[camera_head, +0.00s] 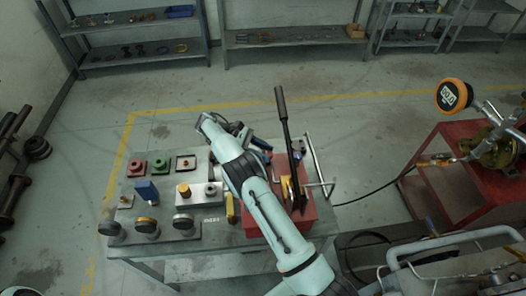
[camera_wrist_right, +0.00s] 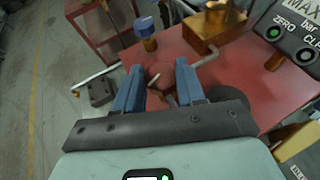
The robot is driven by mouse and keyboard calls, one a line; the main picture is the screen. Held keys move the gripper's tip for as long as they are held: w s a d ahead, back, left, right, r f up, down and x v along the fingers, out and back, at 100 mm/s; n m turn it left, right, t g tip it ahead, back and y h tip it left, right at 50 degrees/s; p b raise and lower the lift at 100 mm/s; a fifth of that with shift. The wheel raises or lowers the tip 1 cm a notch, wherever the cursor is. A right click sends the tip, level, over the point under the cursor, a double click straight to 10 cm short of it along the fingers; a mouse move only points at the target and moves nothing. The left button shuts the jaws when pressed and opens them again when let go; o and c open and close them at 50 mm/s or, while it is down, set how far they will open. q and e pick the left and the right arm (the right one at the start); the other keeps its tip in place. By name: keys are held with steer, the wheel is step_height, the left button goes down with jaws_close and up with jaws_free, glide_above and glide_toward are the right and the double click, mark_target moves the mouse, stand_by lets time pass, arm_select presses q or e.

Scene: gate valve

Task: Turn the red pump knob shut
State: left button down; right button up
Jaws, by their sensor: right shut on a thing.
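The red pump (camera_head: 310,213) stands on the right side of the grey workbench, with a long black lever (camera_head: 284,125) rising from it. In the right wrist view the pump's red top (camera_wrist_right: 215,72) fills the middle. In the head view my right gripper (camera_head: 263,148) is at the pump's far left side, and my own arm hides the knob there. My left gripper is not in view.
A silver rail (camera_head: 318,165) runs beside the pump. Shelves line the back.

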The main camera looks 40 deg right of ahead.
stand_by(0.4)
steer(key=o, duration=1)
steer(key=shift+o, duration=0.2)
steer(key=shift+r, duration=0.15)
